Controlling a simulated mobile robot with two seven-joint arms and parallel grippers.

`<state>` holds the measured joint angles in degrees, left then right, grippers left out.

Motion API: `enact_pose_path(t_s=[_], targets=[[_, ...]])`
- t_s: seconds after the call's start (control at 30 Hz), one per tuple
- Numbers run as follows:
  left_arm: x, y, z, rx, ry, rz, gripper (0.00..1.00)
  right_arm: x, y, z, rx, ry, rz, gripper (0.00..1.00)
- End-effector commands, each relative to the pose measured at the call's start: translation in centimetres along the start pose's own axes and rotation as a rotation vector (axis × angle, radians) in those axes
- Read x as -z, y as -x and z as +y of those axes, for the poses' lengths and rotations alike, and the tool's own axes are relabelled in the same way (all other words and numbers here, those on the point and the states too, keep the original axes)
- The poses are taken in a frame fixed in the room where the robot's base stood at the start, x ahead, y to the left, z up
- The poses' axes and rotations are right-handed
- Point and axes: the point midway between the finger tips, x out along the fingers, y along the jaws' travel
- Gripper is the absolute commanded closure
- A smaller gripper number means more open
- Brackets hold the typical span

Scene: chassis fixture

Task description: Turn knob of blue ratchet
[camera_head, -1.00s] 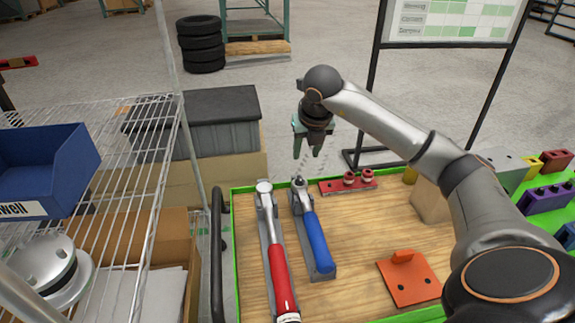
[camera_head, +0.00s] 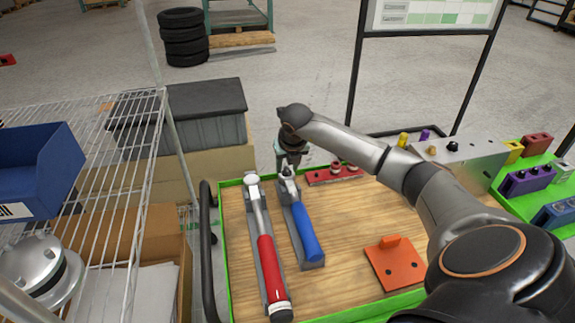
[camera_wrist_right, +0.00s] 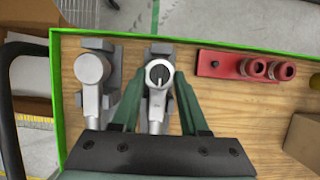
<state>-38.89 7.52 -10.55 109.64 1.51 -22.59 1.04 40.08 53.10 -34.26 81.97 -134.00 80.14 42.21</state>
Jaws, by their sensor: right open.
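The blue ratchet (camera_head: 304,232) lies in a grey holder on the wooden cart top, its head towards the far edge. Its knob (camera_wrist_right: 158,73) is a round dark dial with a light bar, on top of the silver head in the right wrist view. My right gripper (camera_head: 289,166) is over the ratchet's head. In the right wrist view its green fingers (camera_wrist_right: 157,100) are apart, one on each side of the head, with a gap and nothing held. Whether they reach down to the knob's height is hard to tell. My left gripper is not in view.
A red-handled ratchet (camera_head: 270,270) lies close on the left in its own holder. A red block with round fittings (camera_head: 325,177) is just right of the head. An orange plate (camera_head: 393,262) lies front right. A wire shelf (camera_head: 120,190) stands left.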

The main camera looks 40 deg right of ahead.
Motion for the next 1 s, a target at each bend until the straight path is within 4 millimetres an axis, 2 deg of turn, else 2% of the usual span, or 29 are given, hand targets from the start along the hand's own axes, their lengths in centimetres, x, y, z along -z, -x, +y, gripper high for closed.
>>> enact_pose_path(t_s=[0.17,0.57,1.0], targets=[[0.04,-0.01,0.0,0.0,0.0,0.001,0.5,0.02,-0.02,-0.01,0.0,0.0,0.0,0.56],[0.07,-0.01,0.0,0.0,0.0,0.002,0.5,0.0,0.02,-0.03,0.001,0.0,0.0,1.0],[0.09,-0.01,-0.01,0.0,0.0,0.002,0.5,-0.02,0.04,-0.03,0.0,0.0,0.0,1.0]])
